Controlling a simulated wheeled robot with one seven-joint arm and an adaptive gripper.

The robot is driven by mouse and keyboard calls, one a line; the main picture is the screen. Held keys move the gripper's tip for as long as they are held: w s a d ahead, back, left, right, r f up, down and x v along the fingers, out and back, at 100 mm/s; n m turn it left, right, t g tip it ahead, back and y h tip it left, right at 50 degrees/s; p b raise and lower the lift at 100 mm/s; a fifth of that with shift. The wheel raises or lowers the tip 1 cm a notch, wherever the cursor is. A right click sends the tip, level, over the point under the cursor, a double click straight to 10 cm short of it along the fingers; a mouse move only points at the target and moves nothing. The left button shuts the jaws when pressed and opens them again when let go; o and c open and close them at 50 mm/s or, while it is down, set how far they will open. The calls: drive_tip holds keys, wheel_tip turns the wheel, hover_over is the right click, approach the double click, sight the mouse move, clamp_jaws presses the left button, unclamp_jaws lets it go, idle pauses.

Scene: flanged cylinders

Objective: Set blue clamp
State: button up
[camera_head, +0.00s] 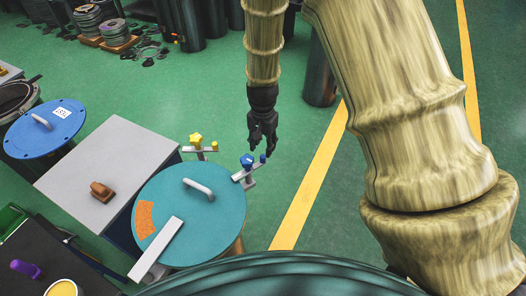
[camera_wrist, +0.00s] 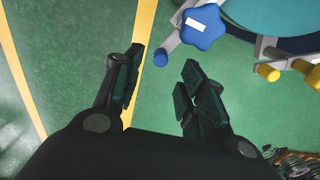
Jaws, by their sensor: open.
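The blue clamp (camera_head: 247,161) has a lobed blue knob on a grey bar at the right edge of a teal-lidded cylinder (camera_head: 222,220). In the wrist view the blue knob (camera_wrist: 203,27) shows a white patch, with a small blue cap (camera_wrist: 161,58) at the bar's end. My gripper (camera_head: 263,148) hangs just right of the clamp in the head view. In the wrist view my gripper (camera_wrist: 158,80) has its fingers apart with only green floor between them. The knob is beyond the fingertips, and no contact shows.
A yellow clamp (camera_head: 196,140) sits at the lid's back edge. A grey table (camera_head: 110,165) with a brown object (camera_head: 101,191) stands left. A blue-lidded drum (camera_head: 44,128) stands farther left. A grey bar (camera_head: 156,249) lies across the teal lid's front. Green floor is clear right.

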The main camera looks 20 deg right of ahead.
drive_tip(key=shift+r, duration=2.85)
drive_tip(key=s+d+f+n+b, duration=0.1)
drive_tip(key=s+f+n, duration=0.8)
drive_tip(key=s+f, duration=2)
drive_tip(key=s+b, duration=0.2)
drive_tip(key=s, duration=0.2)
drive_tip(key=shift+f, duration=0.15)
